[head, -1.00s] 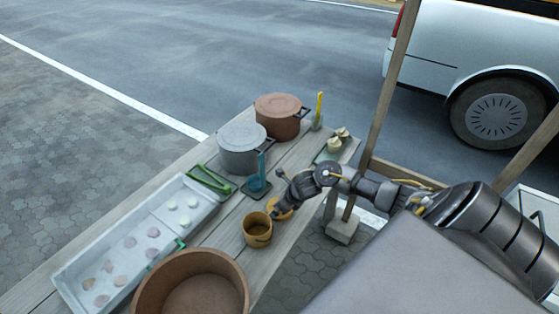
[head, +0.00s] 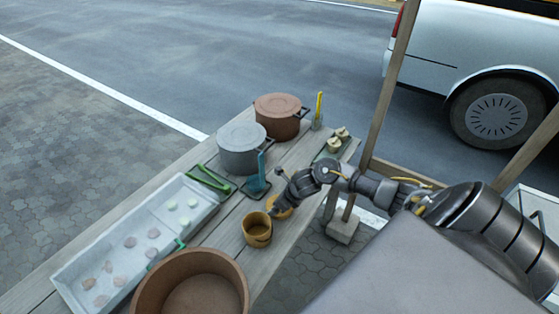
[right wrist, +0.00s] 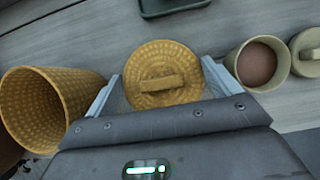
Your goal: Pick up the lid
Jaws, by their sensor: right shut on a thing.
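The lid is a round, yellow-brown woven disc with a strap handle across its top. In the right wrist view the lid (right wrist: 180,62) sits between the two fingers of my right gripper (right wrist: 160,86), which is shut on it. In the head view my right gripper (head: 277,209) is low over the table's near edge, and only part of the lid (head: 284,207) shows past it. The matching open woven basket (head: 257,231) stands just beside the gripper; it is at the left in the right wrist view (right wrist: 48,108). I cannot tell whether the lid touches the table. My left gripper is not in view.
A brown tub (head: 160,292), a partitioned tray (head: 75,272), a grey pot (head: 241,150) and a brown pot (head: 279,118) stand on the plank table. A cup with brown contents (right wrist: 259,63) is right of the lid. A wooden post (head: 391,80) rises beside my arm.

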